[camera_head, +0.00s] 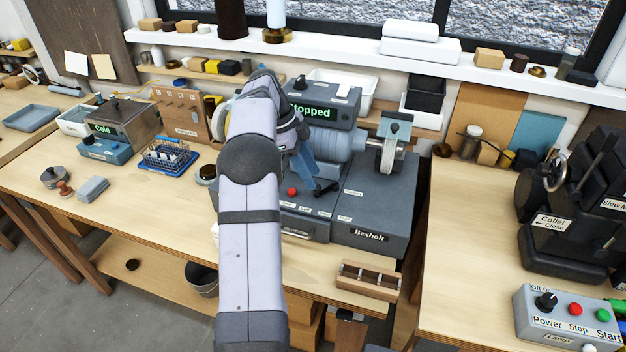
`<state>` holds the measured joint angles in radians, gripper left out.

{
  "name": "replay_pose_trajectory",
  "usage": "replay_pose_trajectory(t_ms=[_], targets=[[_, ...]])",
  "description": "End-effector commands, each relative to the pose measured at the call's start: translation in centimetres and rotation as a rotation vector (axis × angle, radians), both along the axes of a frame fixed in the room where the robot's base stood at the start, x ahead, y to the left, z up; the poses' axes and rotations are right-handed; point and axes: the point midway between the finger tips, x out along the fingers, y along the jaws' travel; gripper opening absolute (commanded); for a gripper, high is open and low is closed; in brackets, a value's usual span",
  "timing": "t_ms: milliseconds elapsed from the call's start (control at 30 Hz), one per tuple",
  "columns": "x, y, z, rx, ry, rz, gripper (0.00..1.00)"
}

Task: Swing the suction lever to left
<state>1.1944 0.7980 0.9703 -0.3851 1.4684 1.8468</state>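A dark grey machine marked Bexholt (372,215) stands on the wooden bench, with a display (318,111) reading "Stopped". A small black lever (325,188) sits on its front deck, right of a red button (292,191). It could be the suction lever, but the small labels around it are too small to read. My gripper (306,172) points down over the deck, just left of and above the lever. Whether they touch is unclear. The fingers overlap in this view, so their opening does not show. My arm hides the machine's left part.
A wheel (391,156) stands at the machine's right end. A wooden compartment tray (367,281) sits at the bench's front edge. A blue rack (168,157) and a unit reading "Cold" (104,142) stand to the left. A control box (568,317) is at lower right.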

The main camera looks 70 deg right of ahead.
Motion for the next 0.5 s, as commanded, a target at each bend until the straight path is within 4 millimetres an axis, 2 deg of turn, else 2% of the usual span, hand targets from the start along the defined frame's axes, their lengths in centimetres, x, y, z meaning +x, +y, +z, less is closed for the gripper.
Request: replay_pose_trajectory(t_ms=[233,500], targets=[[1.2,0.1,2.7,-0.002,-0.001,0.001,0.36],[1.7,0.3,4.1,0.001,-0.001,0.001,0.36]])
